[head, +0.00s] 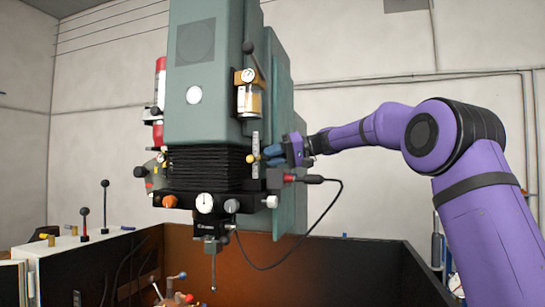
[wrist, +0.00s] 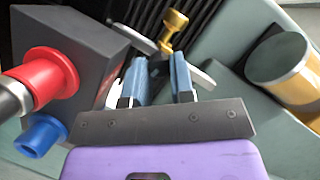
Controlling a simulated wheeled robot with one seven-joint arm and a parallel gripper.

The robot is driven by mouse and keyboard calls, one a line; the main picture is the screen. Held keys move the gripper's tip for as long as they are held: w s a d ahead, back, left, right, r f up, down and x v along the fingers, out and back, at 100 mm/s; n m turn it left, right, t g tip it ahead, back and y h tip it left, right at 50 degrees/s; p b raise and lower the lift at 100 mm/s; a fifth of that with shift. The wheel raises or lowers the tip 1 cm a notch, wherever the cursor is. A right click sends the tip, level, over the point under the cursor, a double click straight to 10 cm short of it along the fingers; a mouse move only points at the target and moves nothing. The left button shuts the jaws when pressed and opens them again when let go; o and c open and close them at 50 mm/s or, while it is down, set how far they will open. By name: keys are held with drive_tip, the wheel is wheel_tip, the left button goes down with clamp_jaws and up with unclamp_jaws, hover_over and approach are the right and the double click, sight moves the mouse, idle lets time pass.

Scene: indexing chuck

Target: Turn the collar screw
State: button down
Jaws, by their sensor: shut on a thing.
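A brass screw with a spool-shaped head (wrist: 173,28) shows at the top centre of the wrist view; I take it for the collar screw. In the head view a small brass knob (head: 251,159) sits beside a vertical grey bar on the right side of the green machine head. My gripper (wrist: 160,62) has its two blue fingers reaching to the screw's lower end, shut on it. The exact contact is partly hidden. A grey metal bar (wrist: 203,78) passes behind the fingers. In the head view my gripper (head: 268,152) comes in from the right.
A dark box with a red connector (wrist: 48,78) and a blue knob (wrist: 40,135) stands close left of the fingers. A clear cup with amber contents (wrist: 285,65) is at the right. A black cable (head: 335,215) hangs below. Black bellows (head: 205,168) lie left.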

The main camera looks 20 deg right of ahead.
drive_tip(key=shift+d+m, duration=0.1)
drive_tip(key=shift+m, duration=0.2)
idle(0.4)
drive_tip(key=c, duration=1)
unclamp_jaws()
drive_tip(key=shift+f, duration=0.1)
